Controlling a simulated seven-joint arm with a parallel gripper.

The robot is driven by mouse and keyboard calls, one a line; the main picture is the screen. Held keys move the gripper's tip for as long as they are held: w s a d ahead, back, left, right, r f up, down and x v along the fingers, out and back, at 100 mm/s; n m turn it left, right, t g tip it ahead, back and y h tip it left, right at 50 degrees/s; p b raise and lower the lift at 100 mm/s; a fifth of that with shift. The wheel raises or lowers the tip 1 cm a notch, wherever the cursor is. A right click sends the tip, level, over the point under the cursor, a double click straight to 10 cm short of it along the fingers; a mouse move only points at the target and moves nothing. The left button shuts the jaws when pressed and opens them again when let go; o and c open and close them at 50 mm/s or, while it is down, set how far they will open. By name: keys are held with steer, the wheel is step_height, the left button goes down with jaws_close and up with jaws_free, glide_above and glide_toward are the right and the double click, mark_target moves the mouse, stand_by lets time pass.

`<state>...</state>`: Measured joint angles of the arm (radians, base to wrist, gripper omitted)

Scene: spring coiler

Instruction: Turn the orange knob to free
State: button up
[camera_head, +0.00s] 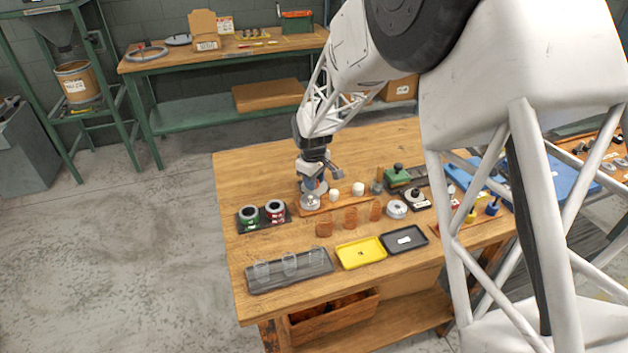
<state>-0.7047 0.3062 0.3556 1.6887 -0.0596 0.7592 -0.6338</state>
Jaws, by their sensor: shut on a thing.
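My gripper (312,188) points down at the back left of the wooden workbench, over the left end of an orange-brown board. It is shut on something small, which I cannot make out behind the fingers. A round pale metal part (311,202) shows right below the fingers; I cannot tell if they touch it. No orange knob can be clearly picked out; it may be hidden by my gripper or too small to see. A green device (397,176) on a dark base stands further right on the bench.
Several copper-coloured coils (350,217) stand in front of the board. A dark tray with two spools (248,214) is to the left. My arm covers the right side.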

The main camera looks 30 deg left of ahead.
stand_by(0.4)
steer(key=o, duration=0.9)
steer(key=shift+s+r, duration=0.2)
steer(key=shift+r, duration=3.7)
